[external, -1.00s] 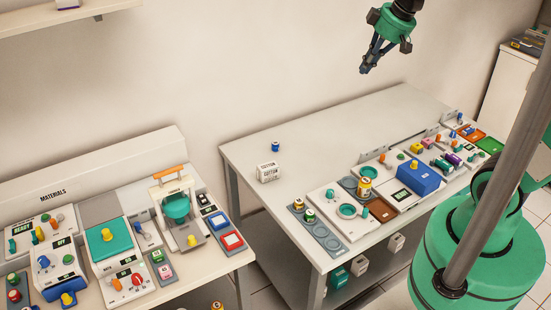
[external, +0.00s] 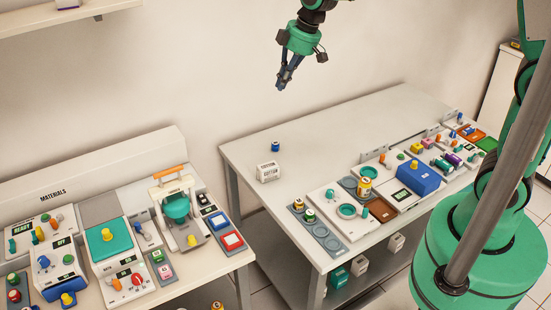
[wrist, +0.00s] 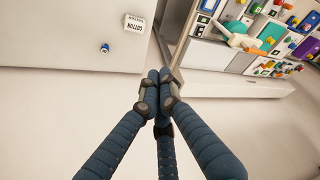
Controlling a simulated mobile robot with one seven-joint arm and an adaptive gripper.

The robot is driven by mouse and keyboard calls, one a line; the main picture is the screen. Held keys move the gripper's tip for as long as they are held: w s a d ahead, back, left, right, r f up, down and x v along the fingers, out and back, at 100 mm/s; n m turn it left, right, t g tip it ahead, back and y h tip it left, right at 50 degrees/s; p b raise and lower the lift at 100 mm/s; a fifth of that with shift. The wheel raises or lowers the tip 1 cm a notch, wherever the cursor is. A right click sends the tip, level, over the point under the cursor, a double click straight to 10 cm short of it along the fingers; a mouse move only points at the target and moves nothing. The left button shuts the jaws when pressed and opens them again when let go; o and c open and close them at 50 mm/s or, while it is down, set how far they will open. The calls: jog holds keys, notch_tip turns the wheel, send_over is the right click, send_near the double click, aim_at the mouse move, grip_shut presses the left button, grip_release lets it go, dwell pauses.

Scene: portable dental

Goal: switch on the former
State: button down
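No label reading "former" is legible, so I cannot tell for sure which device it is. On the materials bench at left stands a white device (external: 160,193) with an orange handle and a teal bowl. Beside it is a white unit with a teal top (external: 105,243) and a red knob. Further left is a unit with a display reading OFF (external: 62,242) and a blue knob. My gripper (external: 281,86) hangs high in the air, far from these devices. In the wrist view its finger tips (wrist: 159,78) are together, with nothing visible between them.
A second table (external: 310,135) stands at right, with a cotton box (external: 268,172), a small blue item (external: 275,146) and trays along its front edge. A gap separates the two benches. A shelf (external: 45,20) hangs at upper left.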

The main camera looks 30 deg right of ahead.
jog(key=w+a+f+n+g, duration=0.1)
jog(key=w+a+f+n, duration=0.2)
jog(key=a+f, duration=0.8)
jog(key=w+a+f+n+g+p, duration=0.1)
jog(key=w+a+f+n, duration=0.2)
jog(key=a+f, duration=0.8)
jog(key=a, duration=0.3)
jog(key=shift+f+n+y, duration=0.3)
jog(key=shift+f, duration=0.05)
jog(key=shift+a+f, duration=0.1)
jog(key=shift+f, duration=0.1)
send_over(199, 197)
jog(key=f, duration=1.1)
jog(key=shift+s+d+f, duration=0.15)
jog(key=shift+s+d, duration=0.25)
jog(key=shift+w+f, duration=0.2)
jog(key=shift+f, duration=0.7)
jog(key=shift+f+b, duration=0.1)
jog(key=shift+b, duration=0.2)
